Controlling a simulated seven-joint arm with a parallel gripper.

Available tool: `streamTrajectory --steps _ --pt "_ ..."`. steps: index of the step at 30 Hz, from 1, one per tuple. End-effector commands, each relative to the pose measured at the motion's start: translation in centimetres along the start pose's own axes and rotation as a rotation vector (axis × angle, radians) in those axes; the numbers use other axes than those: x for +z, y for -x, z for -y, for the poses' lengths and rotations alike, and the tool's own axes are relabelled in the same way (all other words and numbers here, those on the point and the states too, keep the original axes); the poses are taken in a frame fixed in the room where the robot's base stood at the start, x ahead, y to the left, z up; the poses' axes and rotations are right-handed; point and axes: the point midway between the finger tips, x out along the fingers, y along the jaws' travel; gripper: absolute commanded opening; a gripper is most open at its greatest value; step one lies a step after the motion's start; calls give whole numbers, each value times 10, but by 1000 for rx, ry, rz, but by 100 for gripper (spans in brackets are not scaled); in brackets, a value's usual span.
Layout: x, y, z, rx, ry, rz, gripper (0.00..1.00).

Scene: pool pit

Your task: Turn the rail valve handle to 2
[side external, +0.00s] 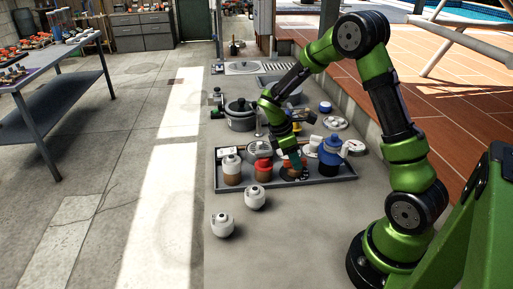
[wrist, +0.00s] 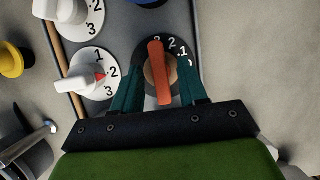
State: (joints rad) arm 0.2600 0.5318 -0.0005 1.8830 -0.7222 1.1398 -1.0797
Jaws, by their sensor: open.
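A black round dial (wrist: 146,45) with white numerals carries an orange-red bar handle (wrist: 160,70) on a tan hub. The bar stands nearly upright in the wrist view, its upper end by the leftmost visible numerals; a 2 and a 1 show to its right. Which numeral it marks is unclear. My gripper (wrist: 158,80) is open, with one teal finger on each side of the handle; contact cannot be told. In the side external view, my gripper (side external: 295,160) points down over the tray, largely hiding this dial. No label shows which valve is the rail valve.
Two white dials (wrist: 110,62) with white handles and numerals 1 to 3 sit close left of my gripper. A grey tray (side external: 330,184) holds several jars and a blue container (side external: 330,158). Two white jars (side external: 222,224) stand in front. A pot (side external: 240,122) stands behind.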

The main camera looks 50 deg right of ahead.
Motion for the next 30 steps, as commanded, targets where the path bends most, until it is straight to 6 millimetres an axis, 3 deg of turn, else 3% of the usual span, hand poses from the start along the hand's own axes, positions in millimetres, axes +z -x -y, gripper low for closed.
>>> streamTrajectory --steps 4,12,20,30 --pt "0 0 0 0 0 0 43" --pt "0 0 0 0 0 0 1" --pt "0 1 0 -7 -18 0 0" --pt "0 1 -2 -76 -186 0 0"
